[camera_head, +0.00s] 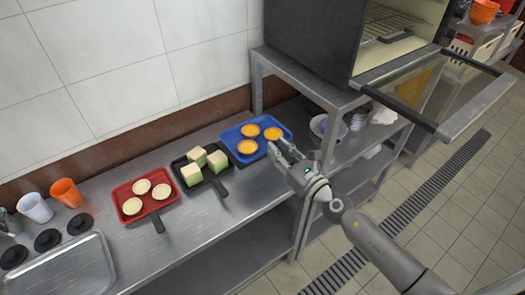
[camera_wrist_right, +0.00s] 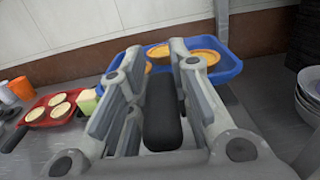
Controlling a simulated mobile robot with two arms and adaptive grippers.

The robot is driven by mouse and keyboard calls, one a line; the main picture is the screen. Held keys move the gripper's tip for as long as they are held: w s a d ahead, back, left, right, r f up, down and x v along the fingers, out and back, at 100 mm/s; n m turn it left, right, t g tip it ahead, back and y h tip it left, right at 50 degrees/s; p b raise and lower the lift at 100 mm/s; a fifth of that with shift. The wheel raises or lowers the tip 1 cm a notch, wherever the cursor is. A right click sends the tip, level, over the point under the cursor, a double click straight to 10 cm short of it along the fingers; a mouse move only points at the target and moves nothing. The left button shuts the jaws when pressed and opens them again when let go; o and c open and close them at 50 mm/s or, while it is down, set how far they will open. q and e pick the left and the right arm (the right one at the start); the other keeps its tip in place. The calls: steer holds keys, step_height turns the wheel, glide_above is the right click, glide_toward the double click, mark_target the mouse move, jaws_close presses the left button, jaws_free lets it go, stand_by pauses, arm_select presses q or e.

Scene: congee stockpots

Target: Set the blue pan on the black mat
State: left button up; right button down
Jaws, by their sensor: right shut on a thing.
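The blue pan (camera_head: 233,135) rests on the metal counter at the back right, with three orange-filled tarts in it. My right gripper (camera_head: 282,150) is at its front edge. In the right wrist view, the blue pan (camera_wrist_right: 228,69) lies beyond the fingers, and its black handle (camera_wrist_right: 163,120) sits between them. My right gripper (camera_wrist_right: 155,75) is shut on that handle. My left gripper is not in view.
Left of the blue pan are a black pan (camera_head: 178,163) with pale green cubes and a red pan (camera_head: 126,189) with round pastries. Orange (camera_head: 66,193) and white (camera_head: 35,208) cups stand farther left. A metal shelf holds an open oven (camera_head: 340,45) at right, with bowls (camera_head: 320,126) below.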

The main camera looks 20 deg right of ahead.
mark_target(270, 140)
steer(key=w+f+b, duration=0.1)
steer(key=w, duration=0.1)
steer(key=w+f+b, duration=0.2)
steer(key=w, duration=0.1)
steer(key=shift+w+d, duration=0.15)
steer(key=shift+w, duration=0.15)
steer(key=w+f+b, duration=0.4)
steer(key=b, duration=0.1)
steer(key=shift+w+f+b, duration=0.1)
steer(key=shift+f+b, duration=0.15)
steer(key=shift+b, duration=0.05)
steer(key=f+b, duration=0.1)
steer(key=f, duration=0.1)
steer(key=f+b, duration=0.2)
steer(key=shift+w, duration=0.4)
steer(key=shift+r, duration=0.1)
steer(key=c, duration=1.3)
jaws_free()
steer(key=shift+s, duration=0.15)
